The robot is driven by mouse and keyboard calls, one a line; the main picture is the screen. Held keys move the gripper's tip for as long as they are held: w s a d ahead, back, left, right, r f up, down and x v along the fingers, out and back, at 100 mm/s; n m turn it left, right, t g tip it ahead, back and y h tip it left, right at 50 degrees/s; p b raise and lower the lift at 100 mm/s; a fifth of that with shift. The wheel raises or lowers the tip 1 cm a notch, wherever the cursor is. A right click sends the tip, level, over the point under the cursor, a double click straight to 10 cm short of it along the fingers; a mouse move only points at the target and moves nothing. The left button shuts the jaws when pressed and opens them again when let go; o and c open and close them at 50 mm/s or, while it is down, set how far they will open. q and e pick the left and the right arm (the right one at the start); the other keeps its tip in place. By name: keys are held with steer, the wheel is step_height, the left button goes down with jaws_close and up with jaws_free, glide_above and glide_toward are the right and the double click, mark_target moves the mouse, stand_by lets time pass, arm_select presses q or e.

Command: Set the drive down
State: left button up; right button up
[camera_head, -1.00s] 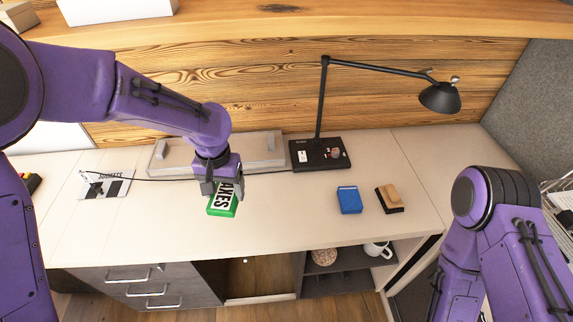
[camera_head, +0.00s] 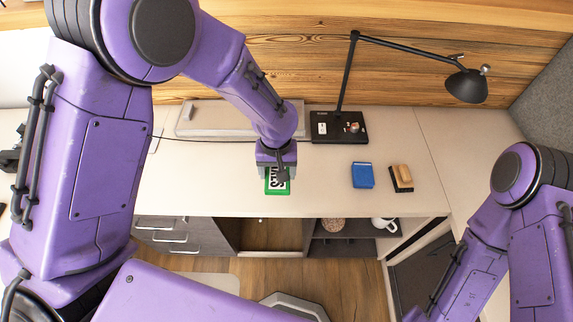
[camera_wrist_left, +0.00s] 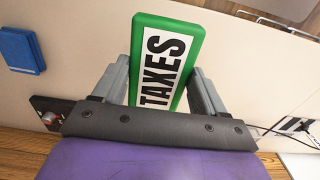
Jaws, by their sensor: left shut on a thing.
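The drive (camera_head: 277,187) is a green block with a white label; in the left wrist view the drive (camera_wrist_left: 167,60) reads "TAXES" in black letters. My left gripper (camera_head: 277,174) is shut on it, and in the left wrist view the two grey fingers (camera_wrist_left: 160,92) press its sides. The drive is over the pale desk (camera_head: 210,195), near its front edge. I cannot tell whether it touches the desk. The gripper hides its rear part in the head view. My right arm shows at the right, but its gripper is out of view.
A blue block (camera_head: 362,175) and a black-and-wood block (camera_head: 401,178) lie right of the drive. A black lamp (camera_head: 338,127) and a grey tray (camera_head: 225,120) stand behind. A dark cable runs left. The desk between drive and blue block is clear.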

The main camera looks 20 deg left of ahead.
arm_select(q)
steer(key=w+f, duration=0.5)
steer(key=shift+w+a+f+p, duration=0.25)
steer(key=shift+w+f+p, duration=0.05)
steer(key=shift+f+p, duration=0.1)
steer(key=f, duration=0.1)
steer(key=f+p, duration=0.1)
steer(key=f, duration=0.1)
steer(key=shift+w+p, duration=0.25)
steer(key=shift+p, duration=0.05)
steer(key=shift+f, duration=0.3)
steer(key=shift+f, duration=0.15)
steer(key=o, duration=1.2)
steer(key=shift+c, duration=0.2)
steer(key=shift+r, duration=0.45)
step_height(320, 180, up, 12)
steer(key=b, duration=0.2)
steer(key=shift+f+b, duration=0.25)
steer(key=shift+b, duration=0.1)
